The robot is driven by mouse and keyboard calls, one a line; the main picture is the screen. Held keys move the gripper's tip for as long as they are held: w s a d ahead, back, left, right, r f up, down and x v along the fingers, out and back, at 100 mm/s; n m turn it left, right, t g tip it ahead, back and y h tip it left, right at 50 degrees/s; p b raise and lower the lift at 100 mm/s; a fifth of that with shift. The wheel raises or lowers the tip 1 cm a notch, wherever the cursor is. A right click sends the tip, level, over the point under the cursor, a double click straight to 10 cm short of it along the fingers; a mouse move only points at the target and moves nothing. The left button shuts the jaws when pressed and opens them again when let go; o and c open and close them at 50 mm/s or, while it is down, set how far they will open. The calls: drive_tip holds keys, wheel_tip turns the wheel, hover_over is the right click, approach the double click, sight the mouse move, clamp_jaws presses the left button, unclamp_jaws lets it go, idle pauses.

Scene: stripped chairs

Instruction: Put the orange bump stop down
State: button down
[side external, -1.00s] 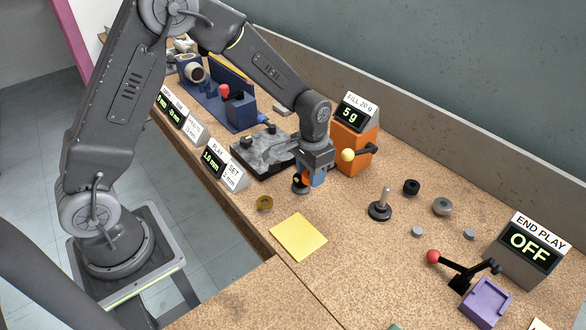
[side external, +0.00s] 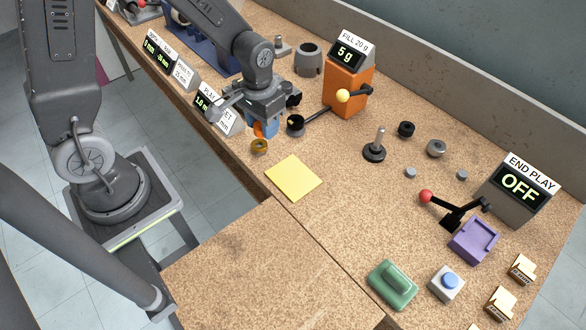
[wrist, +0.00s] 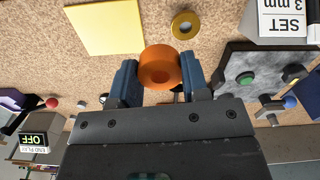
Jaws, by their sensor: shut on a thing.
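In the side external view my gripper (side external: 263,128) points down near the bench's front edge, and the bump stop (side external: 258,131) shows partly behind a blue finger. I cannot tell whether it touches the bench. A brass ring (side external: 259,146) lies close by in front; it also shows in the wrist view (wrist: 185,25). A yellow sheet (side external: 293,178) lies flat and bare nearby.
A black cup (side external: 295,122) on an arm is just right of my gripper. The orange fill box (side external: 347,88) stands behind. A "SET 3 mm" sign (wrist: 283,17) is close on the right in the wrist view. A black-based post (side external: 375,150) stands beyond the yellow sheet.

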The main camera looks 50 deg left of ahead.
hover_over(293, 176)
wheel_tip(293, 176, down, 5)
drive_tip(key=shift+f, duration=2.1)
drive_tip(key=shift+f, duration=0.2)
drive_tip(key=c, duration=0.6)
unclamp_jaws()
drive_tip(key=shift+r, duration=0.1)
